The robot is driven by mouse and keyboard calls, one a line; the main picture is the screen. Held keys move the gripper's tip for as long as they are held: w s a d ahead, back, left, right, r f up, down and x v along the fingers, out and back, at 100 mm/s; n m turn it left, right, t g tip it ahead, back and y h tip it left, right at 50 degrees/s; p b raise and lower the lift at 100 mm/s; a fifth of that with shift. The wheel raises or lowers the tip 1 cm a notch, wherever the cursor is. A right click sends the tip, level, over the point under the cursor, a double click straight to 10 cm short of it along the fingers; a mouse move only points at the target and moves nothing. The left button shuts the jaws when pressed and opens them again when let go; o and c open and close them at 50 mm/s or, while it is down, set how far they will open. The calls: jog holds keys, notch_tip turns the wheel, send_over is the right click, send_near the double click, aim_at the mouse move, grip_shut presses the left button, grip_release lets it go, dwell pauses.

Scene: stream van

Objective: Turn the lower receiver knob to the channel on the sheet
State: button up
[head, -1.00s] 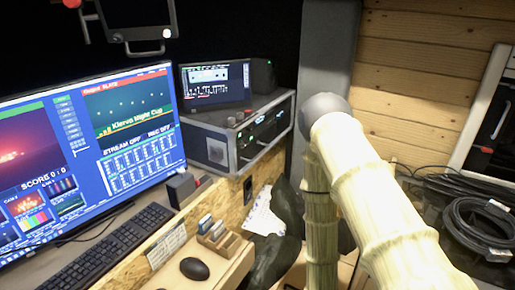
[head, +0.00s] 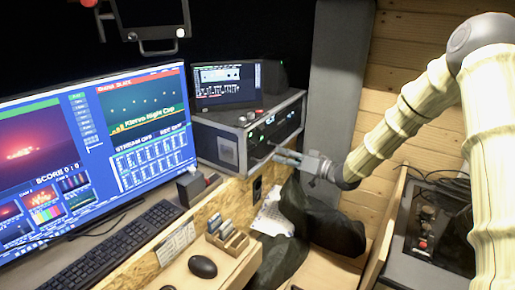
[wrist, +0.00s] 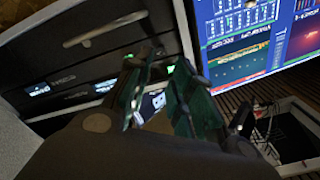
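The receivers sit in the front of a grey-edged rack case (head: 228,150), with small lit displays (head: 270,121) in the head view. The wrist view shows the rack front tilted, with lit displays (wrist: 104,87) and a handle bar (wrist: 105,29). I cannot make out the lower knob; my fingers cover part of the panel. My gripper (head: 277,155) is in front of the case's lower front. In the wrist view its two dark green fingers (wrist: 160,92) stand apart with no object clearly between them. Contact cannot be told. White papers (head: 273,213) hang below the case; their writing is unreadable.
A large monitor (head: 150,115) stands left of the case, with a keyboard (head: 105,255) and a mouse (head: 202,267) before it. A small screen (head: 226,85) stands on the case. A dark draped item (head: 325,225) lies below my gripper. A dark box (head: 425,245) is at right.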

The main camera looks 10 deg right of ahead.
aim_at(253, 145)
jog(key=p+x, duration=0.3)
jog(key=x, duration=0.7)
jog(key=shift+w+a, duration=0.25)
grip_shut()
